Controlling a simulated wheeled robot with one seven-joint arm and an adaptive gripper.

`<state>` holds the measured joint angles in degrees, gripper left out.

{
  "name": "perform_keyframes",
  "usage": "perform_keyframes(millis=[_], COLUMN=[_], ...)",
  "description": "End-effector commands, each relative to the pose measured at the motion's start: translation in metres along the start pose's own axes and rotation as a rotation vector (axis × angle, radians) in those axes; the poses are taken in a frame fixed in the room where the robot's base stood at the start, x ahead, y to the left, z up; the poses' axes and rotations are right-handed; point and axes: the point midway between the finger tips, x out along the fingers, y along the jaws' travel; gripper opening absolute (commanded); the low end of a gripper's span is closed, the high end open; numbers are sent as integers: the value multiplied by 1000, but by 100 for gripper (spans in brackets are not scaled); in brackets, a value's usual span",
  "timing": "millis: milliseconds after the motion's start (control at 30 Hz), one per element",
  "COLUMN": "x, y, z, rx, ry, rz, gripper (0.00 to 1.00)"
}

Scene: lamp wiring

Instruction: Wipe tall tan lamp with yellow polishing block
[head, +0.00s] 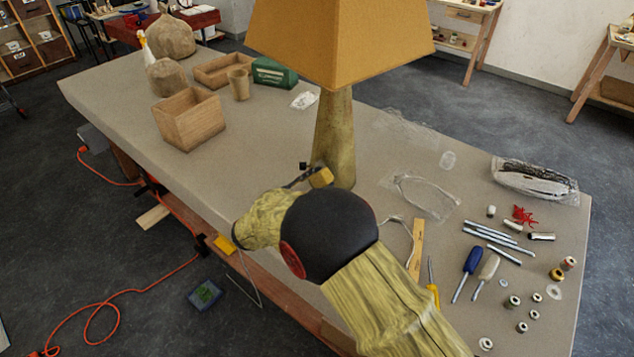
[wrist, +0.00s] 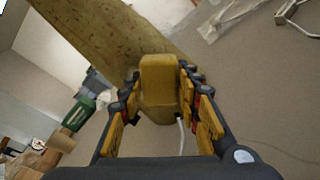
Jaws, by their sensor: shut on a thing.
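The tall tan lamp stands upright on the table, with an orange-tan shade (head: 340,40) over a mottled, tapering base (head: 335,135). The base also shows in the wrist view (wrist: 100,32), slanting across the upper left. My gripper (head: 312,178) is low beside the base, at its left near side. It is shut on the yellow polishing block (wrist: 159,80), which sits between the two fingers in the wrist view. The block (head: 321,177) appears against or very close to the lower base; I cannot tell if it touches. My arm hides part of the table's near edge.
A wooden box (head: 188,120), a cup (head: 239,84) and a green case (head: 274,73) stand at the left back. Screwdrivers (head: 467,273), metal rods (head: 492,247), spools and a plastic-wrapped bundle (head: 535,182) lie at the right. Clear wrapping (head: 427,195) lies right of the base.

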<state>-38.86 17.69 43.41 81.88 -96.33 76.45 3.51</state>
Motion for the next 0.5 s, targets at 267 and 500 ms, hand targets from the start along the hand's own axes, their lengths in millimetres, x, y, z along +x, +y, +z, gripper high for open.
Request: perform_keyframes(millis=[267, 500], x=[5, 10], y=[0, 0], z=[0, 0], rx=[0, 0], ry=[0, 0], rz=[0, 0], gripper=[13, 13])
